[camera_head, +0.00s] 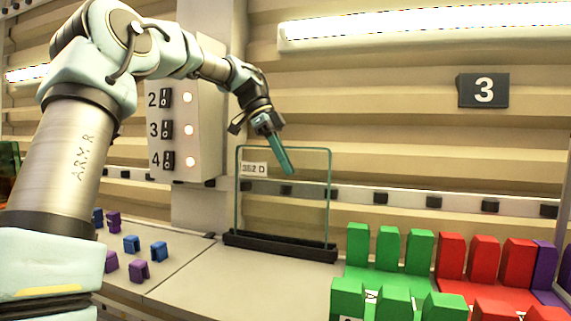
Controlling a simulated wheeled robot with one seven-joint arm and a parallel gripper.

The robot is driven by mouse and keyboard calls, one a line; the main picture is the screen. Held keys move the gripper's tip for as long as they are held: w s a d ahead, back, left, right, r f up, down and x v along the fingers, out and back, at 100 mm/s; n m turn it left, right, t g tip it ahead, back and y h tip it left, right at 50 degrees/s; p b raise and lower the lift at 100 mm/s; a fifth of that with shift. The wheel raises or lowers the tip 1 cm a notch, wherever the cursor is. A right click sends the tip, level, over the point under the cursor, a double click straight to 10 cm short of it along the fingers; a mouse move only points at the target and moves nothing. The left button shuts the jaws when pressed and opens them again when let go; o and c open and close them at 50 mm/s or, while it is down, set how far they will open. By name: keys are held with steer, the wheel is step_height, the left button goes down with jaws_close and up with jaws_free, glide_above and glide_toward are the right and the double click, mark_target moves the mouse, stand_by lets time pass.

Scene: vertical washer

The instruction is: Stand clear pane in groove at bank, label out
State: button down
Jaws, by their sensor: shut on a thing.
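The clear pane (300,207) stands upright, with its lower edge at the long black grooved base (280,246) on the bench. Whether it is fully down in the groove is too small to tell. A white label (254,170) reading "352 D" is at the pane's upper left and reads the right way round from here. My gripper (280,155) comes down from above at the pane's top edge and is shut on the pane. One teal finger shows in front of the glass; the other finger is hidden.
Several green blocks (389,250) and red blocks (484,262) stand to the right of the base. Small blue and purple clips (132,244) lie on the bench at left. A numbered switch panel (185,120) is behind the arm. Bench in front of the base is clear.

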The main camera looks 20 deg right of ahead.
steer(key=shift+f+b, duration=0.4)
steer(key=shift+f, duration=0.1)
stand_by(0.6)
steer(key=c, duration=0.9)
jaws_free()
steer(key=shift+a, duration=0.1)
steer(key=shift+b+v, duration=0.55)
steer(key=shift+v, duration=3.15)
steer(key=shift+f, duration=0.1)
